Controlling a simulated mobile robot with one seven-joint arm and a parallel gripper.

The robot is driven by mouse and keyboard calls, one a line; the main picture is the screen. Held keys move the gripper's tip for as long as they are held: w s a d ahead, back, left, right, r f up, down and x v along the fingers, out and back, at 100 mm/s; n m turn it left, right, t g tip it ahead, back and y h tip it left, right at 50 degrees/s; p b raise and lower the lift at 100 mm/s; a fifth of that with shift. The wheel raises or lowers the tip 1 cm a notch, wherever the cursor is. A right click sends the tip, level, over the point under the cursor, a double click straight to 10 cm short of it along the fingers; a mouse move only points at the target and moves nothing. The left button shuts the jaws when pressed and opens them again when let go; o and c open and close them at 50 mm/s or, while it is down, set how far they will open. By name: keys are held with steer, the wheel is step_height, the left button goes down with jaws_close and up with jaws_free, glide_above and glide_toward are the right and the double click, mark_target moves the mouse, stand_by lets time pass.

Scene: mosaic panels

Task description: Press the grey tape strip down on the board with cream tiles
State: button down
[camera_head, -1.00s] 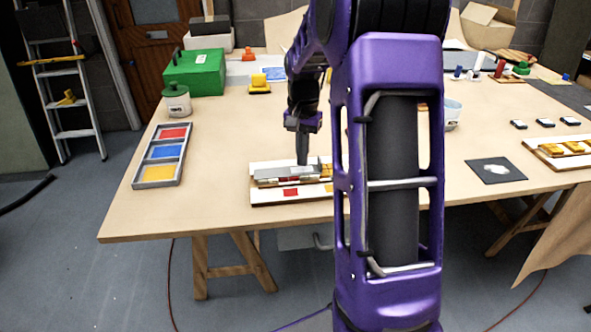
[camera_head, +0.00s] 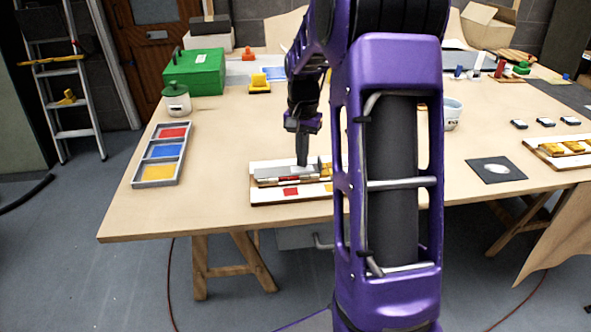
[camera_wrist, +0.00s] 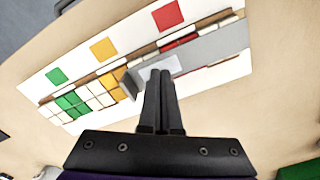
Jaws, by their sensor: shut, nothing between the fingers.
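The white board (camera_wrist: 95,57) lies flat near the table's front edge, partly behind my arm in the head view (camera_head: 262,198). It bears a row of cream tiles (camera_wrist: 93,88) with green, yellow and red ones among them. The grey tape strip (camera_wrist: 215,44) lies along the right part of the row in the wrist view; it also shows in the head view (camera_head: 268,174). Its left end appears to stand up. My gripper (camera_wrist: 160,75) is shut and empty. Its fingertips are at the strip, over a lighter patch; exact contact is hard to tell.
A grey tray (camera_head: 163,150) with red, blue and yellow compartments stands left of the board. A lidded jar (camera_head: 176,102) and a green box (camera_head: 195,73) are behind it. A dark square (camera_head: 496,170) and another tiled panel (camera_head: 560,152) lie to the right.

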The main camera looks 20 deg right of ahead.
mark_target(302, 170)
steer(key=shift+f, duration=0.55)
steer(key=shift+r, duration=0.1)
stand_by(0.3)
step_height(302, 170, up, 8)
steer(key=p, duration=0.5)
steer(key=shift+p, duration=0.4)
